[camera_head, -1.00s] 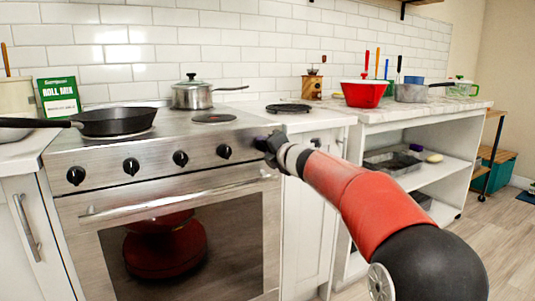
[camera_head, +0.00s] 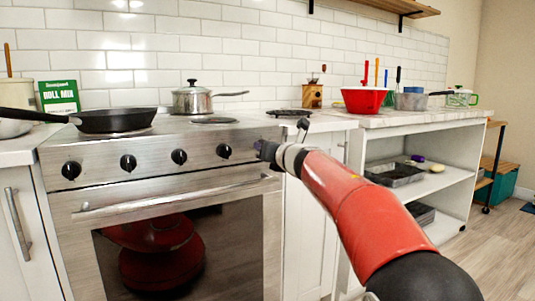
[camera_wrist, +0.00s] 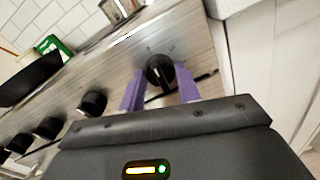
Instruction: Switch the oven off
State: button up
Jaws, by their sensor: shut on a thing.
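The oven (camera_head: 180,195) is a steel stove with a row of black knobs on its front panel. My gripper (camera_head: 262,149) is at the right end of that panel in the head view, where it hides the rightmost knob. In the wrist view the purple fingers of my gripper (camera_wrist: 160,80) stand on either side of this black knob (camera_wrist: 160,70) and are shut on it. A pale mark shows on the knob's face, but its setting is too small to read. The other knobs (camera_head: 179,157) are to the left, untouched.
A long oven door handle (camera_head: 170,195) runs below the knobs. A black pan (camera_head: 115,120) and a steel pot (camera_head: 192,99) stand on the stove. A white cabinet (camera_head: 310,215) and open shelving (camera_head: 440,180) lie to the right.

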jog(key=shift+f+n, duration=0.2)
jog(key=shift+n, duration=0.2)
jog(key=o, duration=1)
jog(key=shift+r, duration=0.1)
jog(key=b+v, duration=0.2)
jog(key=v, duration=0.6)
